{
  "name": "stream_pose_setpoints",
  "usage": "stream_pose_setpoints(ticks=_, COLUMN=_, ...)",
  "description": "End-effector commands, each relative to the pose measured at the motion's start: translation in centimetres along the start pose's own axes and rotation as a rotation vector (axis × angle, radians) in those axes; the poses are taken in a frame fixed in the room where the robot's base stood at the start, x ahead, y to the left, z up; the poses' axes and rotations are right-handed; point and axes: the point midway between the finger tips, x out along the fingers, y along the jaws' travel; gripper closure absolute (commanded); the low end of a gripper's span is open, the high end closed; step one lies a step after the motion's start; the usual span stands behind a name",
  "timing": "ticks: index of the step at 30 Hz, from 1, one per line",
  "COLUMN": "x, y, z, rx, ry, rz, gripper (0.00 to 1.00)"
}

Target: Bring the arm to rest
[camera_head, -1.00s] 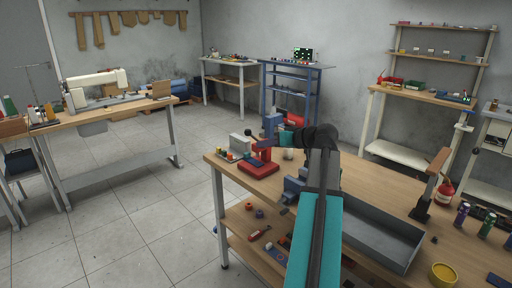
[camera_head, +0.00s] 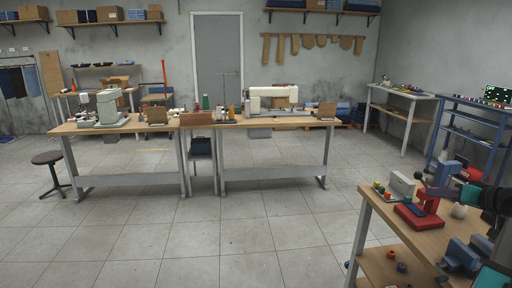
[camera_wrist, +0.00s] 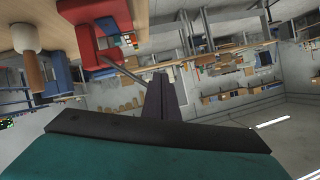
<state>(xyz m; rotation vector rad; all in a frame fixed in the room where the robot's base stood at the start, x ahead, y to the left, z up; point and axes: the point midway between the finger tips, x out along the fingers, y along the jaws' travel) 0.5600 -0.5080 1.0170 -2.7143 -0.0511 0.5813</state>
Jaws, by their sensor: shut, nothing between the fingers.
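My gripper (camera_wrist: 162,80) shows in the wrist view as two dark fingers closed together with nothing between them. The teal and black end of my arm fills the bottom of that view. In the head view my arm reaches in at the right edge, above the workbench (camera_head: 383,200). Its end overlaps a red press (camera_head: 420,216) with blue parts, so the gap between them is hard to judge. The red press also shows at the upper left of the wrist view (camera_wrist: 87,40).
Small coloured parts and a grey block (camera_head: 402,184) stand beside the press. A blue fixture (camera_head: 462,256) is nearer. Two tables, one with a white sewing machine (camera_head: 270,98), stand across the room. The tiled floor (camera_head: 220,235) left of the bench is clear.

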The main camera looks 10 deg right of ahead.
Motion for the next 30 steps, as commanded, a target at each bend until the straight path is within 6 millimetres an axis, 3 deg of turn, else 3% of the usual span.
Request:
stream_pose_setpoints(ticks=5, x=4.1, y=-2.5, z=1.3, rx=0.002, ry=-0.040, rz=-0.062, gripper=1.00)
stream_pose_setpoints(ticks=11, x=10.8, y=-6.2, z=5.3, rx=0.025, ry=-0.118, rz=-0.157, gripper=1.00)
stream_pose_setpoints(ticks=21, x=20.3, y=-12.9, z=15.3, rx=0.059, ry=-0.291, rz=-0.284, gripper=1.00)
stream_pose_setpoints(ticks=30, x=25.8, y=-18.7, z=26.0, rx=0.066, ry=-0.474, rz=-0.350, gripper=1.00)
